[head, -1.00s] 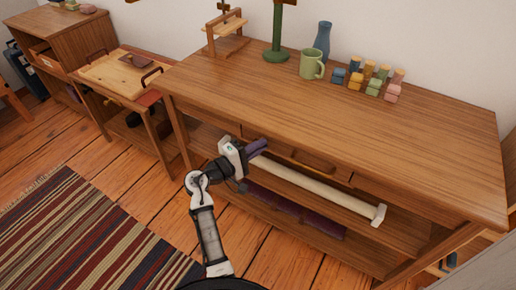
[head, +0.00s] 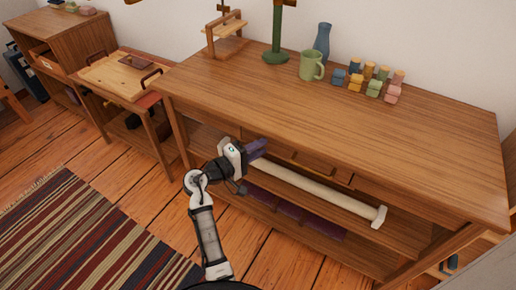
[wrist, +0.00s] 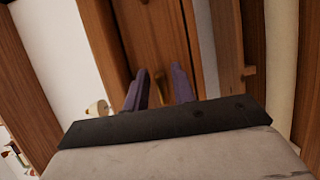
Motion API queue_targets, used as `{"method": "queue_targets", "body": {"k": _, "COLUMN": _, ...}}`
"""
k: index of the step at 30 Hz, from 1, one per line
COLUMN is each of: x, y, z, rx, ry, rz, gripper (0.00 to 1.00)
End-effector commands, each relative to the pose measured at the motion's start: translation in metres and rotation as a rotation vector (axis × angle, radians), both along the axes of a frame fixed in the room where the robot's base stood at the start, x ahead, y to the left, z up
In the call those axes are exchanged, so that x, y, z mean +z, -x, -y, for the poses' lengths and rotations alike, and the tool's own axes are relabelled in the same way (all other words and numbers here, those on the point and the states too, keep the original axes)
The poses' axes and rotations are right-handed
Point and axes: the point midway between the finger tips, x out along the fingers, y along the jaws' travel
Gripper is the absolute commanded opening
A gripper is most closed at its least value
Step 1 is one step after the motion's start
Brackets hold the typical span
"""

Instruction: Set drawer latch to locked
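The long wooden table (head: 420,150) has a drawer front beneath its top, largely hidden by the tabletop edge and my arm in the head view. My gripper (head: 260,148) is at the table's front, just under the top edge, with its purple fingers pointing at the drawer area. In the wrist view my gripper (wrist: 160,84) has its two fingers apart. A small brass-coloured piece (wrist: 158,80), apparently the drawer latch, shows between them against the brown wood front (wrist: 155,40). I cannot tell whether a finger touches it or which setting it is in.
A green mug (head: 312,64), blue vase (head: 323,42) and several coloured blocks (head: 372,82) stand on top. A striped rug (head: 85,235) lies on the floor at left.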

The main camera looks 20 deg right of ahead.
Motion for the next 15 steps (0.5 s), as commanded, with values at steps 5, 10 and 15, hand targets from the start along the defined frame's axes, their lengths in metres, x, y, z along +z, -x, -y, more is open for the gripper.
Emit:
{"method": "queue_targets", "body": {"k": 5, "x": 0.000, "y": 0.000, "z": 0.000, "rx": 0.001, "ry": 0.001, "rz": -0.001, "gripper": 0.31}}
{"method": "queue_targets", "body": {"k": 10, "x": 0.000, "y": 0.000, "z": -0.002, "rx": 0.002, "ry": 0.001, "rz": -0.001, "gripper": 0.31}}
{"method": "queue_targets", "body": {"k": 15, "x": 0.000, "y": 0.005, "z": -0.021, "rx": 0.005, "ry": 0.001, "rz": -0.001, "gripper": 0.31}}
